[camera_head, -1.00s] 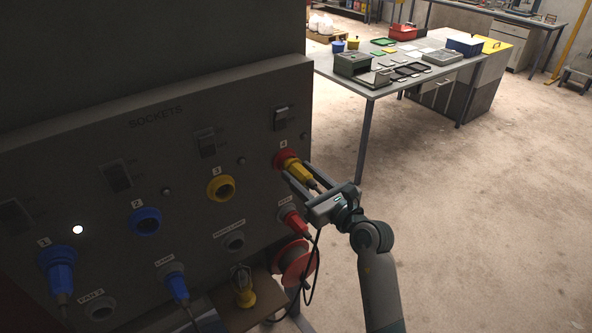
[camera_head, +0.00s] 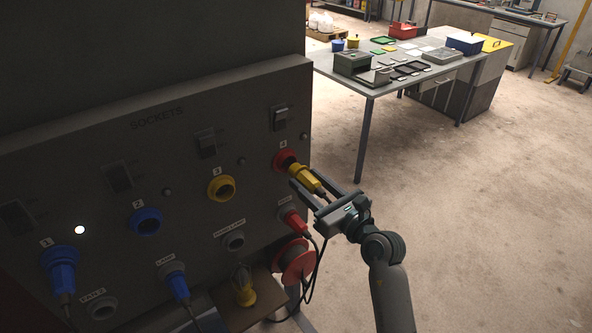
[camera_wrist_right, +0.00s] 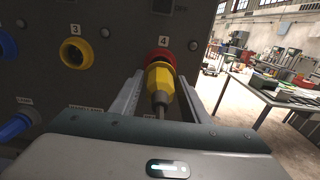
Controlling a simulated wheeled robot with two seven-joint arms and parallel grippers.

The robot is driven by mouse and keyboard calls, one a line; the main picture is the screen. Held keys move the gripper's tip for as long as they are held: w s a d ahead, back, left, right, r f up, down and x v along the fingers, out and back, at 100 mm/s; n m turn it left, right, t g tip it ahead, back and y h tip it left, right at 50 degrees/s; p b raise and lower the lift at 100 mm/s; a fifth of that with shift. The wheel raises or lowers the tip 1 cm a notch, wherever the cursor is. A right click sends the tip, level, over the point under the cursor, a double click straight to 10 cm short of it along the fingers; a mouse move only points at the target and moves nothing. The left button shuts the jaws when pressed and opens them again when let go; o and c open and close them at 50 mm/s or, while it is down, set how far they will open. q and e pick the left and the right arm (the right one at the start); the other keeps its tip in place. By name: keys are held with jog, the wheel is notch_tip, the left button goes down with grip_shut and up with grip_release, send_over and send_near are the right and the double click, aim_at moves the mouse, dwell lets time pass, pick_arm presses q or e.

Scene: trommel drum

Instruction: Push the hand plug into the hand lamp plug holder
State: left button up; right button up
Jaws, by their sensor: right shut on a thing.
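The yellow hand plug (camera_head: 308,179) is in front of the red socket 4 (camera_head: 285,160) on the panel, its front end toward that socket. I cannot tell whether its tip is still inside. My right gripper (camera_head: 325,191) is shut on the plug, fingers on either side of it. In the right wrist view the plug (camera_wrist_right: 159,83) sits between my fingers, with the red socket (camera_wrist_right: 160,57) directly behind it. The grey hand lamp plug holder (camera_head: 234,240) is empty, lower left of socket 4. My left gripper is not in view.
A red plug (camera_head: 293,220) sits in a holder below socket 4, near a red cable reel (camera_head: 294,261). Blue plugs (camera_head: 61,270) hang at the left. Yellow socket 3 (camera_head: 221,188) is empty. A work table (camera_head: 350,80) stands behind; the floor at right is clear.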

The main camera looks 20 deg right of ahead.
aim_at(323, 196)
jog(key=shift+v, duration=0.85)
jog(key=shift+s+d, duration=0.1)
jog(key=shift+s, duration=0.1)
jog(key=shift+p+v, duration=0.5)
jog(key=shift+v, duration=1.9)
jog(key=shift+r, duration=0.1)
